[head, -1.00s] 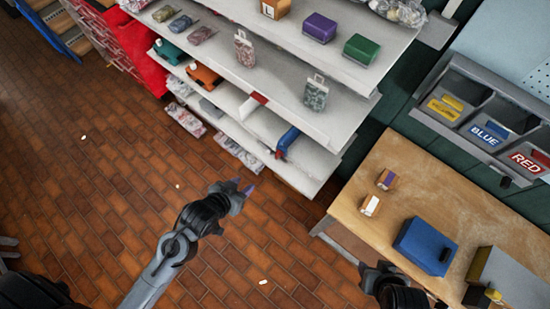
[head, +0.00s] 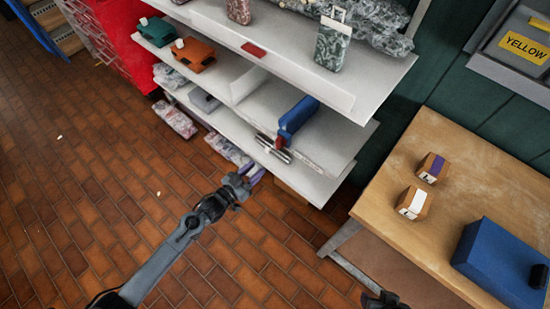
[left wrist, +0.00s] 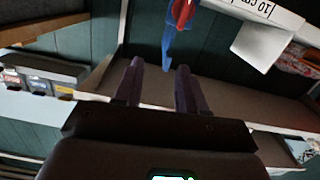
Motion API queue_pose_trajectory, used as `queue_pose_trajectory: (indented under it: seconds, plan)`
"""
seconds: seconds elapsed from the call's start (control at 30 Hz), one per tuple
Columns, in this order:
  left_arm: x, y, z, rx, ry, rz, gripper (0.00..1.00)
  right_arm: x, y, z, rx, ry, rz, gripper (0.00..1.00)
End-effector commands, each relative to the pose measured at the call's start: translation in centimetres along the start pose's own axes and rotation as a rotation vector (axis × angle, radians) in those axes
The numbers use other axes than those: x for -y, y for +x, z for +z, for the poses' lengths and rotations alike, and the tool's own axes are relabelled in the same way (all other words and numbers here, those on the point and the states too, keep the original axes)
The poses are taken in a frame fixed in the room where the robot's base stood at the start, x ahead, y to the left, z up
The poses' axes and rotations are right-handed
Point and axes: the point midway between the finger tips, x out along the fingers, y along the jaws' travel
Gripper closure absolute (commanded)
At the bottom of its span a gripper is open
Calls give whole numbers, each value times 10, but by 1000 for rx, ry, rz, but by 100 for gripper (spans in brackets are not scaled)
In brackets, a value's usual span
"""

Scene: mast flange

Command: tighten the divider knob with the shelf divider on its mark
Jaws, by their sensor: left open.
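A blue piece (head: 298,116), which looks like the shelf divider, stands on a lower shelf board with a small red part (head: 279,142), probably the knob, at its front end. A silvery cylinder (head: 272,149) lies by the board's front edge there. The blue piece (left wrist: 168,50) and red part (left wrist: 183,12) also show at the top of the left wrist view, ahead of the fingers. My left gripper (head: 252,177) is open and empty, in front of the shelves and apart from the knob. My right gripper (head: 384,299) barely shows at the bottom edge. I cannot make out a mark.
White shelf boards (head: 330,105) hold orange and green items and wrapped packs. A wooden table (head: 465,165) at right carries two small boxes (head: 415,202) and a blue case (head: 500,262).

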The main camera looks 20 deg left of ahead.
Motion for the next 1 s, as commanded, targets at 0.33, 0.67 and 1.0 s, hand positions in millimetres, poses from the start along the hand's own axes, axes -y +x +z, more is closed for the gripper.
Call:
queue_pose_trajectory:
  seconds: [0.33,0.67,1.0]
  plan:
    - [35,44,51,-59,60,-5,60,3,93,30,1,0,0,57]
    - [39,64,48,-83,70,-5,60,2,109,35,0,-5,4,57]
    - [39,115,45,-84,70,-4,60,2,126,41,-1,-8,7,57]
